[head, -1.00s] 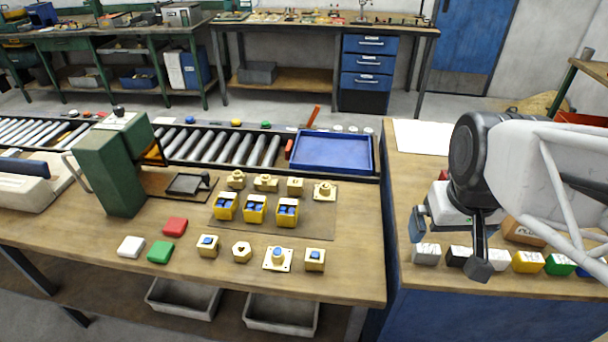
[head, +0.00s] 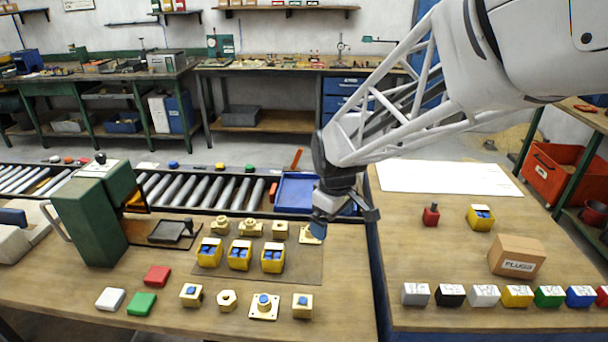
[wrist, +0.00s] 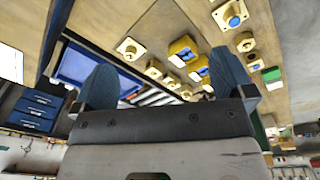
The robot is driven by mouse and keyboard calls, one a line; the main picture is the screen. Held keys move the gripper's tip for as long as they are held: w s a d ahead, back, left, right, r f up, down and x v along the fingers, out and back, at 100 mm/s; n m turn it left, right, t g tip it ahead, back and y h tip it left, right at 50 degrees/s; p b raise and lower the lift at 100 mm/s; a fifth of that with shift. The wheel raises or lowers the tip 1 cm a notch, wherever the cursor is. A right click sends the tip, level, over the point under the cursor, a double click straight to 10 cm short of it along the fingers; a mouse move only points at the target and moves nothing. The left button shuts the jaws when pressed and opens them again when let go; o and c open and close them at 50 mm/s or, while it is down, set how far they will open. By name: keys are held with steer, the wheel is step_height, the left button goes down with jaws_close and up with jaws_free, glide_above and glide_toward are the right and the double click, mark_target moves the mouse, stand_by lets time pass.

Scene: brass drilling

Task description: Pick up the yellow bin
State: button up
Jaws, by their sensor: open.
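Three yellow bins, left (head: 209,252), middle (head: 239,256) and right (head: 272,259), stand in a row on a dark mat (head: 308,268) on the left bench, with blue pieces inside. A fourth yellow bin (head: 480,217), also with blue in it, stands on the right bench. My gripper (head: 345,223) is open and appears empty, above the right end of the left bench, to the right of the row. In the wrist view, two yellow bins (wrist: 183,50) (wrist: 198,68) show beyond my open fingers (wrist: 165,82).
Brass parts (head: 263,306) stand before and behind the bin row. A blue tray (head: 295,193) lies behind my gripper. The right bench holds a red item (head: 431,215), a cardboard box (head: 516,256) and a row of labelled coloured blocks (head: 484,294). A gap separates the benches.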

steer(key=w+a+f+n, duration=0.3)
steer(key=w+a+f, duration=0.25)
steer(key=a, duration=0.25)
steer(key=n+g, duration=0.1)
steer(key=n, duration=0.3)
glide_toward(273, 252)
steer(key=s, duration=0.2)
steer(key=s+r, duration=0.1)
steer(key=shift+d+r, duration=0.1)
steer(key=shift+d, duration=0.2)
steer(key=shift+f, duration=1.3)
steer(key=shift+s+f, duration=0.1)
steer(key=shift+f, duration=2.45)
steer(key=c, duration=1)
